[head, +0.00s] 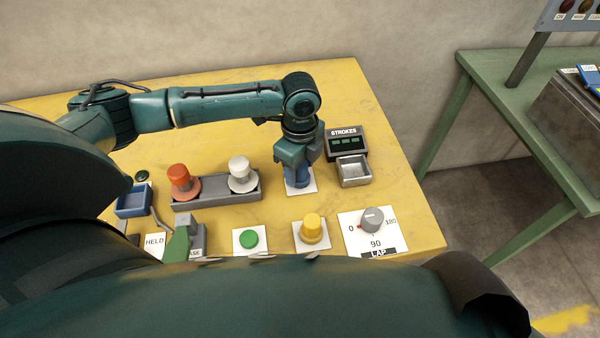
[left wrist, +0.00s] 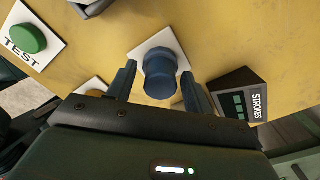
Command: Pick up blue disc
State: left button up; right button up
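The blue disc (head: 298,181) is a blue flanged, spool-like piece standing on a white square card on the yellow table. In the left wrist view the blue disc (left wrist: 160,76) stands upright between the two fingers of my left gripper (left wrist: 158,71), with a narrow gap showing on each side. In the head view my left gripper (head: 298,160) points down over the blue piece and hides its upper part. My left gripper is open around it. My right gripper is not in either view.
A grey STROKES box (head: 346,142) with a metal tray (head: 354,171) stands close right of the gripper. A grey rack with red (head: 179,180) and white (head: 241,176) pieces is to the left. A yellow piece (head: 312,229), green button (head: 249,239) and dial (head: 372,219) lie nearer.

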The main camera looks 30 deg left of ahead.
pick_arm(q)
grip_shut()
dwell(0.3)
jog(key=shift+r, duration=0.1)
notch_tip(320, 180, up, 10)
dwell(0.5)
